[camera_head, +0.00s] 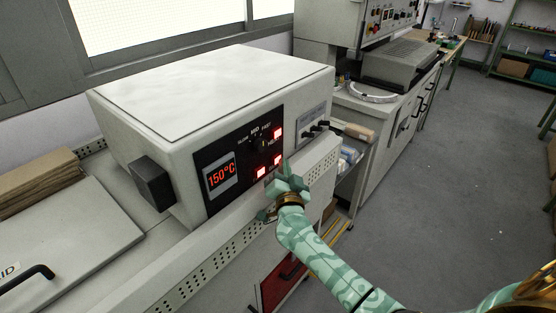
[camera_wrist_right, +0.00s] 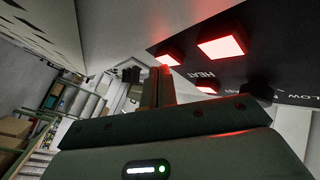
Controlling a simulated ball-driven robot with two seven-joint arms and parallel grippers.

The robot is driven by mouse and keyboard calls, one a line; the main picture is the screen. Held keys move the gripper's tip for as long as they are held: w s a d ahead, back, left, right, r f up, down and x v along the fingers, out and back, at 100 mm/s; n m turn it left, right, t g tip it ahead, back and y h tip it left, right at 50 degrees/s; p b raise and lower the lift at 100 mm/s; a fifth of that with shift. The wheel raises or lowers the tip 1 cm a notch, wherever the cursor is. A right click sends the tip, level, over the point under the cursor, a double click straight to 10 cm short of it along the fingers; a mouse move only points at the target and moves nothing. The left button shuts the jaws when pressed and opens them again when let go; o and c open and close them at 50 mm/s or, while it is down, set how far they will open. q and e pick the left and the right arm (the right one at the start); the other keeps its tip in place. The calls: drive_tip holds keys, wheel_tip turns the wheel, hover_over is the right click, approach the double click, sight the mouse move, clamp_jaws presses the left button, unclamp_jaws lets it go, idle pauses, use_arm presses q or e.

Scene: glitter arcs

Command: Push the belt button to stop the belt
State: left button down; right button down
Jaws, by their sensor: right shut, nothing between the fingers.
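A white boxy machine (camera_head: 215,95) carries a black control panel (camera_head: 215,155) with a red "150°C" display (camera_head: 221,175). Three red-lit square buttons show on the panel: an upper one (camera_head: 278,133), a middle one (camera_head: 277,160) and a lower one (camera_head: 261,173). I can read "HEAT" but no belt label, so I cannot tell which is the belt button. My right gripper (camera_head: 284,172) is shut and empty, just in front of the lower buttons. In the wrist view its fingertips (camera_wrist_right: 163,73) lie close to a lit button (camera_wrist_right: 167,57); contact is unclear. My left gripper is out of view.
A perforated rail (camera_head: 205,265) runs along the machine's front below the panel. A dark box (camera_head: 152,183) juts from its left end. Brown stacked sheets (camera_head: 35,188) lie at the left. Another bench machine (camera_head: 400,62) stands behind. The grey floor (camera_head: 440,190) at the right is clear.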

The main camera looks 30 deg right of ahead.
drive_tip(key=shift+w+a+r, duration=0.15)
drive_tip(key=shift+w+r, duration=0.05)
drive_tip(key=shift+r, duration=0.2)
idle(0.9)
drive_tip(key=shift+s+p, duration=0.1)
drive_tip(key=shift+p, duration=0.45)
drive_tip(key=shift+f, duration=0.15)
drive_tip(key=shift+s+p, duration=0.4)
drive_tip(key=shift+p, duration=0.1)
drive_tip(key=s, duration=0.1)
drive_tip(key=s+d+p, duration=0.1)
drive_tip(key=s+d, duration=0.1)
drive_tip(key=shift+s+f+p, duration=0.25)
drive_tip(key=shift+s+p, duration=0.15)
